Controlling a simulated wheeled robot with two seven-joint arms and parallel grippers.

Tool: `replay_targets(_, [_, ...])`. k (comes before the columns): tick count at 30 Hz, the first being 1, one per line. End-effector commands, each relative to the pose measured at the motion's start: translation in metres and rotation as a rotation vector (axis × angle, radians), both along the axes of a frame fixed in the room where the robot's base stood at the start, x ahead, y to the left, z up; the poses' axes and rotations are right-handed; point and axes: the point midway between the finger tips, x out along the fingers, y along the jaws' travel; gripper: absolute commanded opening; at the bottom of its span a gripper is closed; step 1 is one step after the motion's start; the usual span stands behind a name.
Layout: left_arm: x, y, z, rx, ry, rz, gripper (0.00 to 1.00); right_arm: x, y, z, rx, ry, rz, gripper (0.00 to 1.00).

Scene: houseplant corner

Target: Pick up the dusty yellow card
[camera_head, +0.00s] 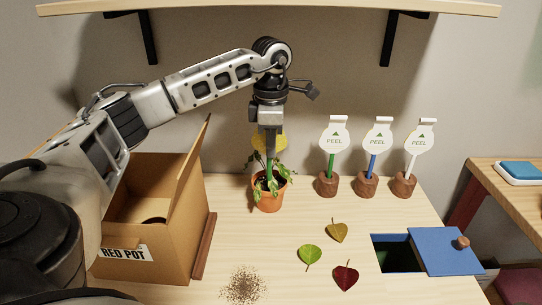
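A yellow card (281,142) shows on both sides of my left gripper's fingers, above a green stake (267,167) in an orange pot (268,202) with a leafy plant. My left gripper (270,152) points straight down over the pot, and its fingers cover the middle of the card. I cannot tell whether the fingers are closed on the card or only in front of it. Dust on the card cannot be made out at this size. My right gripper is not in view.
An open cardboard box (180,235) labelled RED POT stands left. Three white PEEL cards (335,141) stand in brown holders behind right. Loose leaves (310,255) and brown crumbs (243,286) lie in front. A blue lid (445,252) sits beside a dark opening at right.

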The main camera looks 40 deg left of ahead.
Motion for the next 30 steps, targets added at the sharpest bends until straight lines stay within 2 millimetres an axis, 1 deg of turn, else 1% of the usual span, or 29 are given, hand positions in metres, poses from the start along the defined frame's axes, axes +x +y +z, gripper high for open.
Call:
replay_targets(1, [0.001, 0.0, 0.01, -0.001, -0.005, 0.0, 0.0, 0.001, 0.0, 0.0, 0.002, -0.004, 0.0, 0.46])
replay_targets(5, [0.001, -0.001, 0.037, -0.001, -0.006, 0.0, 0.0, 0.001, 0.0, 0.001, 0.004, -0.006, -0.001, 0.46])
replay_targets(6, [-0.006, -0.005, 0.033, 0.001, 0.001, -0.003, 0.0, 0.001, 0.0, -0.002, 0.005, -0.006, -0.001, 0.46])
replay_targets(11, [-0.031, -0.026, 0.032, 0.001, -0.002, -0.006, 0.0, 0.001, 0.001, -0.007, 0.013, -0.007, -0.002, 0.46])
replay_targets(14, [-0.051, -0.043, 0.031, 0.002, -0.001, -0.007, 0.0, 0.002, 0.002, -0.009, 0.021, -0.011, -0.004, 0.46])
replay_targets(18, [-0.085, -0.072, 0.031, 0.001, -0.002, -0.008, 0.0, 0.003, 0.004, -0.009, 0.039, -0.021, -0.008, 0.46])
replay_targets(22, [-0.112, -0.094, 0.031, 0.002, -0.001, -0.007, 0.0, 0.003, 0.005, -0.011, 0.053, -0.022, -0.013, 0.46])
replay_targets(27, [-0.136, -0.115, 0.033, 0.0, -0.001, -0.005, 0.0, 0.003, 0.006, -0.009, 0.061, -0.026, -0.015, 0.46])
replay_targets(30, [-0.144, -0.121, 0.034, 0.0, 0.0, -0.002, 0.0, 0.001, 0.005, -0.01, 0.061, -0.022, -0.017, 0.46])
